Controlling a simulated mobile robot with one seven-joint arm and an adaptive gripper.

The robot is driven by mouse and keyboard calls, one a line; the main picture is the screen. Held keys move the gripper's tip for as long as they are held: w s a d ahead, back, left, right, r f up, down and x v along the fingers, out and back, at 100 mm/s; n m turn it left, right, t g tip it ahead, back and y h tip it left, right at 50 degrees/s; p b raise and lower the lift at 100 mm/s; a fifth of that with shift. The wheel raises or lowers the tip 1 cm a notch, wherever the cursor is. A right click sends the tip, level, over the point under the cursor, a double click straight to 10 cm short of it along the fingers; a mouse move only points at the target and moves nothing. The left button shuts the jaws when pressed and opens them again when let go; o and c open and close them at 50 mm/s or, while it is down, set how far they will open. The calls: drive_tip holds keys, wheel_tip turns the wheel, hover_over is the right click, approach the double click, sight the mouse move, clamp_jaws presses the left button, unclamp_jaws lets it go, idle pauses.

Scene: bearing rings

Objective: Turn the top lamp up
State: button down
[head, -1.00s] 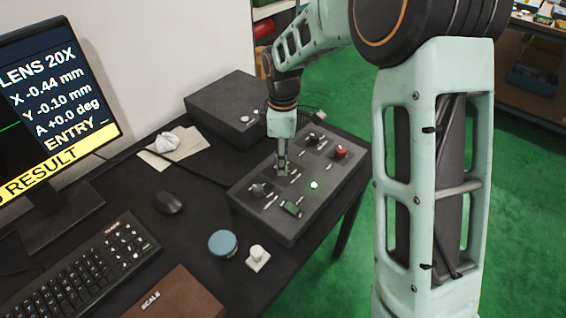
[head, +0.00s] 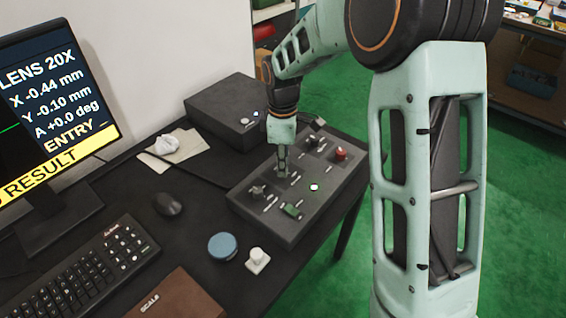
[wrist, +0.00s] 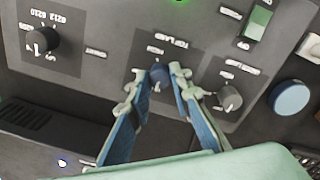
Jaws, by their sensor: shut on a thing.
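The control box (head: 243,207) lies on the dark desk, with several knobs and switches on its sloping top. In the wrist view a dark round knob (wrist: 160,77) sits beside the printed words TOP LAMP. My gripper (wrist: 157,78) is shut on this knob, with one blue-padded finger on each side of it. In the head view my gripper (head: 282,172) points down at the middle of the box and hides the knob. The knob's pointer cannot be made out.
A grey knob (wrist: 230,98) stands close right of my fingers, and a black selector knob (wrist: 42,41) is at the left. A green rocker switch (head: 291,209), a lit lamp (head: 314,187) and a red button (head: 341,153) are also on the box. A dark case (head: 222,110) stands behind.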

drive_tip(key=m+p, duration=0.1)
drive_tip(key=m, duration=0.3)
drive_tip(key=shift+m, duration=0.4)
drive_tip(key=m+p, duration=0.1)
drive_tip(key=m, duration=0.4)
drive_tip(key=shift+a+m, duration=0.1)
drive_tip(key=shift+m, duration=0.2)
drive_tip(key=m+p, duration=0.1)
drive_tip(key=m, duration=0.4)
drive_tip(key=shift+w, duration=0.1)
drive_tip(key=shift+m+g+p, duration=0.3)
drive_tip(key=shift+m+p, duration=0.1)
drive_tip(key=shift+m, duration=2.1)
drive_tip(key=c, duration=1.7)
unclamp_jaws()
drive_tip(key=shift+c, duration=0.2)
